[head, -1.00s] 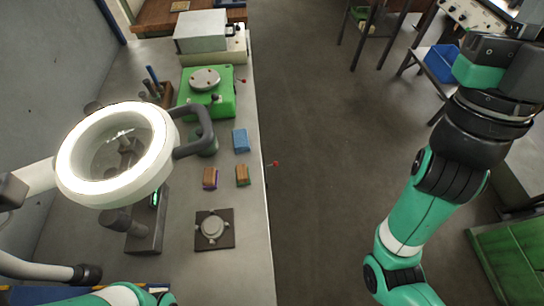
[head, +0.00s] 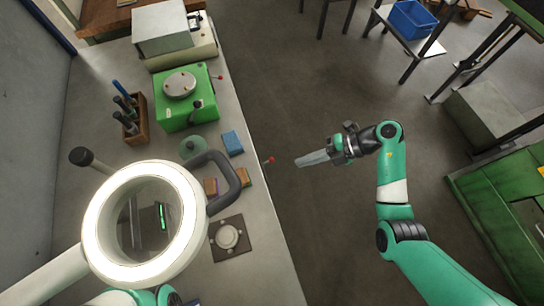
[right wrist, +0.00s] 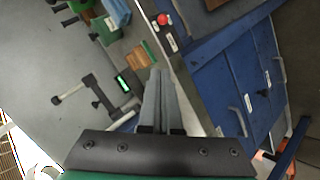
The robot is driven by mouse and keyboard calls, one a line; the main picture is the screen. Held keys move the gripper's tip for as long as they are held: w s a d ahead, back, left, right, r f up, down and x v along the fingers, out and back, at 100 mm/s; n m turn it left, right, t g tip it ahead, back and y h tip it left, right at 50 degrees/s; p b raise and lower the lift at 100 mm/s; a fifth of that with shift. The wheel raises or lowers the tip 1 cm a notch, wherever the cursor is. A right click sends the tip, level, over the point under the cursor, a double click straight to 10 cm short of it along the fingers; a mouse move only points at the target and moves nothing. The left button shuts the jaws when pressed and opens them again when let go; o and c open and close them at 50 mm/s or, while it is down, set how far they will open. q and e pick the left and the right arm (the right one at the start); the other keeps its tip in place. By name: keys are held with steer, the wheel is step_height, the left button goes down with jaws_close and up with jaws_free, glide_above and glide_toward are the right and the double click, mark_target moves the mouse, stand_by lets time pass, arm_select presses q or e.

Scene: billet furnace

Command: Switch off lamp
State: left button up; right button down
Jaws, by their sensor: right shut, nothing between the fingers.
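The lamp (head: 92,232) is a white ring magnifier with a dark looped handle (head: 236,190), held over the bench on a white arm. Its ring glows bright white, so it is lit. No switch on it can be made out. My right gripper (head: 300,161) is over the open floor, right of the lamp and the bench edge, apart from both. Its long grey fingers are shut and empty, pointing toward the bench; they also show in the right wrist view (right wrist: 160,75). My left gripper is out of view; only part of that arm shows at the bottom.
A red knob (head: 269,160) sticks out from the bench edge between gripper and lamp. A green machine (head: 183,112), blue block (head: 232,142), tool rack (head: 137,131) and dark fixture plate (head: 215,253) stand on the bench. Blue drawers (right wrist: 240,85) are below it.

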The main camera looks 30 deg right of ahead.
mark_target(268, 162)
steer(key=shift+f, duration=0.1)
steer(key=w+a+f+b, duration=0.6)
steer(key=f, duration=0.1)
steer(key=shift+f, duration=0.25)
steer(key=shift+w+d, duration=0.1)
stand_by(0.6)
